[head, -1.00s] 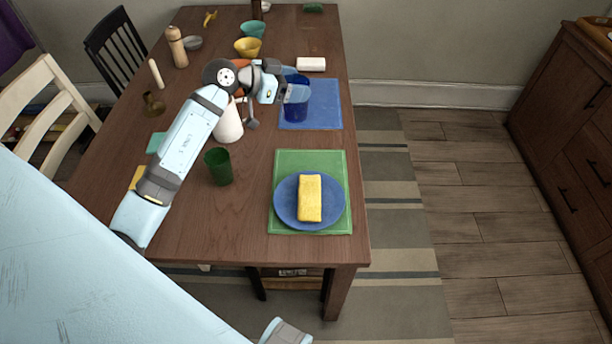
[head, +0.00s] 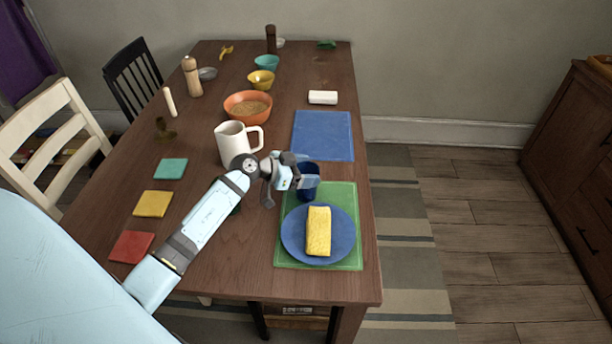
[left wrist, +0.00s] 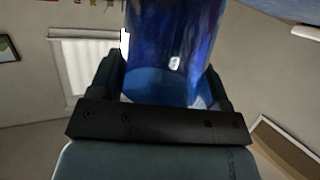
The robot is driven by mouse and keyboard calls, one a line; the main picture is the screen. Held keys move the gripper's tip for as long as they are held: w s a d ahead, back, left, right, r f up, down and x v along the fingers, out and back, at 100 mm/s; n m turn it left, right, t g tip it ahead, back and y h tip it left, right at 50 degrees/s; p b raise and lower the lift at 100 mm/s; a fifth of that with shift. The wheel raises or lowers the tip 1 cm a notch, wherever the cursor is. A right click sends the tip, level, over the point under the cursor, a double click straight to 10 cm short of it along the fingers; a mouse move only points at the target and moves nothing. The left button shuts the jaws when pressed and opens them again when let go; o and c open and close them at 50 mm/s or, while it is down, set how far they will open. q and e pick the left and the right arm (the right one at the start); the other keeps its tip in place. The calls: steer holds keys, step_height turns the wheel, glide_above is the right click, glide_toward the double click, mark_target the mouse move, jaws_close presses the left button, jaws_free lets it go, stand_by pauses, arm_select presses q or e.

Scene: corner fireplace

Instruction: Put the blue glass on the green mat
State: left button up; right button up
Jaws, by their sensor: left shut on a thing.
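The blue glass (head: 308,176) is upright in my left gripper (head: 304,182), at the far left corner of the green mat. I cannot tell whether the glass touches the mat or is a little above it. In the left wrist view the blue glass (left wrist: 175,45) fills the space between the fingers of the gripper (left wrist: 165,90). The green mat (head: 347,200) lies near the table's right edge. A blue plate (head: 291,240) with a yellow sponge-like block (head: 319,230) on it covers much of the mat. My right gripper does not show.
A blue mat (head: 323,136) lies empty beyond the green one. A white pitcher (head: 232,145) and an orange bowl (head: 247,105) stand to the left. The green cup is mostly hidden behind my left arm. Coloured squares (head: 153,204) lie at the table's left.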

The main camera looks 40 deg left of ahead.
arm_select(q)
steer(key=shift+f, duration=0.5)
steer(key=o, duration=1.4)
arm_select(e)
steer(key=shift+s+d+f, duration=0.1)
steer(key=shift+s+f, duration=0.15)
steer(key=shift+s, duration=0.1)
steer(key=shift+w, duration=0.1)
arm_select(q)
steer(key=shift+s+a+r, duration=0.15)
steer(key=p+v, duration=0.2)
steer(key=v, duration=0.9)
steer(key=shift+s, duration=0.2)
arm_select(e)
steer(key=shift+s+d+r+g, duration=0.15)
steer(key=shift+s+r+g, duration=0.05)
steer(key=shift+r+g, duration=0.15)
arm_select(q)
steer(key=shift+a+r, duration=0.1)
steer(key=shift+a, duration=0.05)
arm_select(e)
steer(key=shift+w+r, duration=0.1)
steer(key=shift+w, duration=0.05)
